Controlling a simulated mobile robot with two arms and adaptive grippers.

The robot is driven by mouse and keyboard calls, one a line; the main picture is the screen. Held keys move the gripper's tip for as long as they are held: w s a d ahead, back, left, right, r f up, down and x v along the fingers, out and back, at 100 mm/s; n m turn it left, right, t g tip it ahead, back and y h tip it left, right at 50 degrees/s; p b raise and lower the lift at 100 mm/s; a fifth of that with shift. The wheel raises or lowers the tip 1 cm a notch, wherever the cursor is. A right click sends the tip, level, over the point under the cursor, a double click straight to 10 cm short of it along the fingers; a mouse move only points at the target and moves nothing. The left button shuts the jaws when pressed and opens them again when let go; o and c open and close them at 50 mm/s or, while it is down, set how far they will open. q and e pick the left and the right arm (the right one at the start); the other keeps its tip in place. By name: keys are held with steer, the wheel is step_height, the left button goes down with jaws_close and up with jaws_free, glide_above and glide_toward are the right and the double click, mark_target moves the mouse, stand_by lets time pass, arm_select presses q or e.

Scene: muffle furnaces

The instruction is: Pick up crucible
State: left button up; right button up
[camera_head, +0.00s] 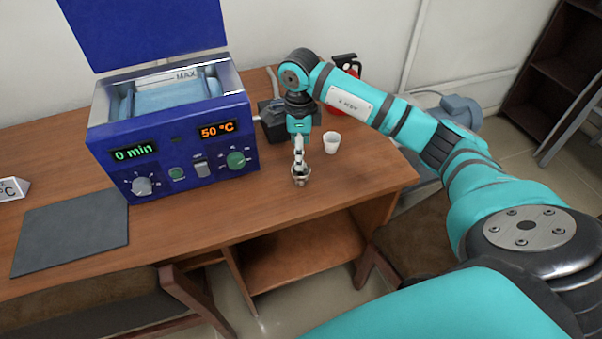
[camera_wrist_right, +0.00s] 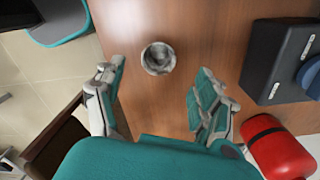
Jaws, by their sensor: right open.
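A small mottled grey round cup, the likely crucible (camera_wrist_right: 158,58), stands open end up on the wooden table. In the wrist view it lies ahead of the gap between my fingers. A white cup (camera_head: 331,143) stands just right of the gripper in the head view. My left gripper is not in view.
A black box (camera_head: 272,120) and a red extinguisher (camera_head: 345,85) are behind. A dark mat (camera_head: 72,233) lies at left. The table (camera_head: 375,175) is clear towards its right corner.

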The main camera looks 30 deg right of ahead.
step_height(320, 180, down, 3)
steer(key=shift+r, duration=0.2)
step_height(320, 180, down, 4)
steer(key=shift+s+f+p, duration=0.1)
steer(key=shift+s+p, duration=0.05)
steer(key=shift+p, duration=0.6)
steer(key=shift+f, duration=0.5)
steer(key=c, duration=1.2)
